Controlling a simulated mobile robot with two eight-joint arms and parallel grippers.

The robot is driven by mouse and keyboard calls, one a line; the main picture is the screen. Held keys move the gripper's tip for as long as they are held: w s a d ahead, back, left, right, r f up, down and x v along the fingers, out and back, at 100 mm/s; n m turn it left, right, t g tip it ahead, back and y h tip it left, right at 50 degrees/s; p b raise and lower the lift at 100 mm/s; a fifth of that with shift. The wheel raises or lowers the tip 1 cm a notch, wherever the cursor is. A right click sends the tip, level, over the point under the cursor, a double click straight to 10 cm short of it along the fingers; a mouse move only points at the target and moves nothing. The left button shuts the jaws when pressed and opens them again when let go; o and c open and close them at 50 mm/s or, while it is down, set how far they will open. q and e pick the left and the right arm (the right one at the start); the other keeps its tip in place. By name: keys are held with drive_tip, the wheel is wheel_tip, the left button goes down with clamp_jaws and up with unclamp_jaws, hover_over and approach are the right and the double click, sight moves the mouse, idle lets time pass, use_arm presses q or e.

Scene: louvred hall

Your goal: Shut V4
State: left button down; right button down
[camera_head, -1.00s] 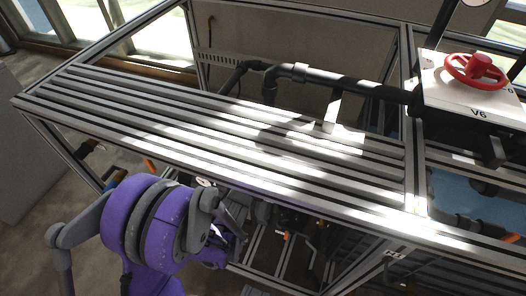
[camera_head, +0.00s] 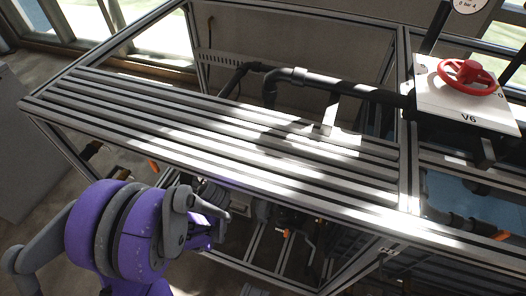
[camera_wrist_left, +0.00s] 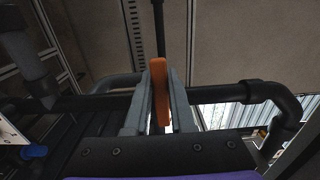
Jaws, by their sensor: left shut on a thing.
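My left gripper (camera_wrist_left: 160,76) is shut on an orange lever handle (camera_wrist_left: 159,96), which stands upright between its two grey fingers in the left wrist view. No V4 label can be read, so I cannot tell from the frames whether this is the V4 handle. In the head view my purple left arm reaches in at the lower left, and its fingers are hidden near the front edge of the slatted frame top (camera_head: 215,135). The right gripper is not in view.
A red handwheel (camera_head: 466,76) on a white plate marked V6 (camera_head: 452,104) stands at the right. Black pipes (camera_head: 335,84) run behind the slats. Another orange handle (camera_head: 286,233) shows lower inside the frame. Frame rails surround my left arm.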

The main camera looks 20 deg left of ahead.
use_arm(q)
drive_tip(key=c, duration=0.7)
unclamp_jaws()
drive_tip(key=shift+d, duration=0.1)
drive_tip(key=shift+s+d, duration=0.2)
drive_tip(key=shift+s, duration=3.35)
